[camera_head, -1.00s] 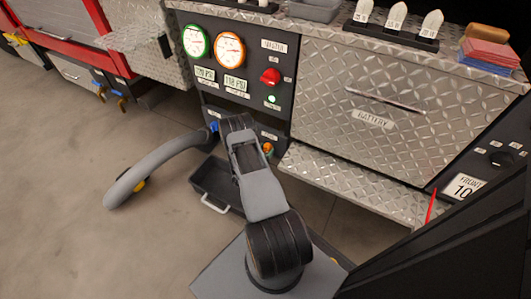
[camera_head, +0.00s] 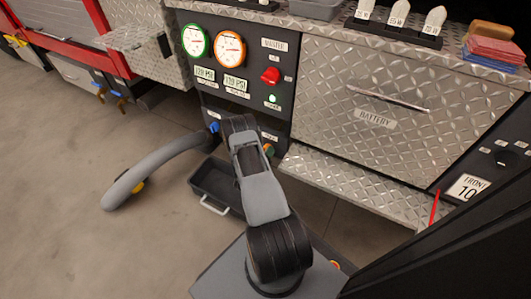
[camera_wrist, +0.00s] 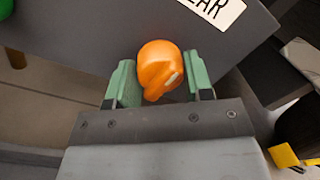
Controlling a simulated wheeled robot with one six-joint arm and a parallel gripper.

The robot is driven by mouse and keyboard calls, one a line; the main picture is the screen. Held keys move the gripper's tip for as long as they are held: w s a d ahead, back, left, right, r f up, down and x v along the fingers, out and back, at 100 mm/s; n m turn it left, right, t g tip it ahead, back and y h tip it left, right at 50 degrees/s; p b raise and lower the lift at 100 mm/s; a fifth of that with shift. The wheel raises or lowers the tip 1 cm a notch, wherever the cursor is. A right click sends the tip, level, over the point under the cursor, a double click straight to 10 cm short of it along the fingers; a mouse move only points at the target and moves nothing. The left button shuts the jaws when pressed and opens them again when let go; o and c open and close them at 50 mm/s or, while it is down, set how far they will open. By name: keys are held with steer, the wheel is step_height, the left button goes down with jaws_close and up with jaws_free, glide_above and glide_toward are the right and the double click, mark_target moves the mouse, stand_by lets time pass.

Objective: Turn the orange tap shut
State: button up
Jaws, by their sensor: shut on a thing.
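The orange tap (camera_wrist: 157,66) sits on the dark panel face, below a white label ending in "AR" in the wrist view. My gripper (camera_wrist: 158,82) has one green finger on each side of the tap and is shut on it. A pale mark shows on the tap's right side. In the head view only a small bit of the orange tap (camera_head: 268,149) shows beside my arm, and my arm hides most of the gripper.
A grey hose (camera_head: 150,172) curves from the panel down to the floor at left. A dark tray (camera_head: 205,180) with a pale handle lies under the panel. A diamond-plate ledge (camera_head: 350,188) juts out at right. A red knob (camera_head: 270,75) and two gauges are above.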

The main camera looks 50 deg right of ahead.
steer(key=shift+f+n, duration=0.1)
steer(key=shift+n, duration=0.5)
steer(key=o, duration=0.9)
steer(key=shift+a, duration=0.1)
steer(key=p+v, duration=0.3)
steer(key=v, duration=1)
steer(key=shift+s+a, duration=0.25)
steer(key=shift+a, duration=0.05)
